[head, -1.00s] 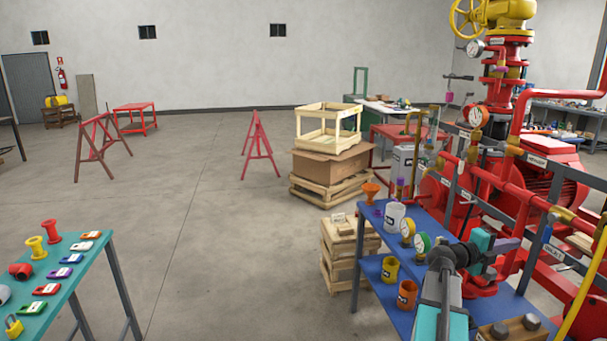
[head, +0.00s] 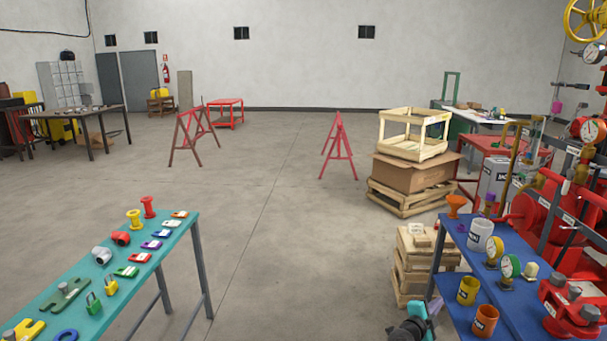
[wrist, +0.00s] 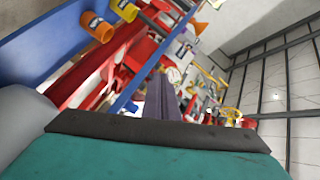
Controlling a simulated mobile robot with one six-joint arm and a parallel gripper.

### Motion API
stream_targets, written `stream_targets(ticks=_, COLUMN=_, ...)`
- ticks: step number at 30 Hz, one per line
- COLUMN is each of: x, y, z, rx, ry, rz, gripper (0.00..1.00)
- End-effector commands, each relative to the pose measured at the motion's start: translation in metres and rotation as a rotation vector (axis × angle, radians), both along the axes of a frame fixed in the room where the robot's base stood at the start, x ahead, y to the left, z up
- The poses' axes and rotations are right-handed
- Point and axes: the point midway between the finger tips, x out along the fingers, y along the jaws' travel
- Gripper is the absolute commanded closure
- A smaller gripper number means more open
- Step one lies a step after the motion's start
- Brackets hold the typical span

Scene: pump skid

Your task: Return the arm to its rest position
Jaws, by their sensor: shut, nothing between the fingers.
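My arm (head: 408,329) shows only as a dark joint and a bit of teal at the bottom edge of the head view, left of the blue table. The rest of the arm is cut off by the frame. In the wrist view my gripper (wrist: 166,97) has its grey fingers together with nothing between them. The wrist view is tilted strongly. In it the blue table edge (wrist: 52,36) and an orange cup (wrist: 97,27) lie beyond the fingers, apart from them.
The blue table (head: 465,263) with cups and gauges stands at right beside the red pump skid (head: 560,215). A teal table (head: 185,238) with padlocks, tags and spools stands at left. Stacked pallets (head: 412,275) sit left of the blue table. The floor between the tables is clear.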

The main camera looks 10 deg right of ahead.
Motion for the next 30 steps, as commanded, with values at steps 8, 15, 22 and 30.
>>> stream_targets(ticks=8, x=0.037, y=0.114, z=-0.076, rx=-0.015, ry=0.178, rz=0.325, gripper=1.00)
stream_targets(ticks=15, x=0.041, y=0.213, z=-0.144, rx=-0.018, ry=0.347, rz=0.606, gripper=1.00)
stream_targets(ticks=22, x=0.017, y=0.302, z=-0.211, rx=-0.015, ry=0.532, rz=0.871, gripper=1.00)
stream_targets(ticks=30, x=-0.049, y=0.390, z=-0.289, rx=0.005, ry=0.792, rz=1.173, gripper=1.00)
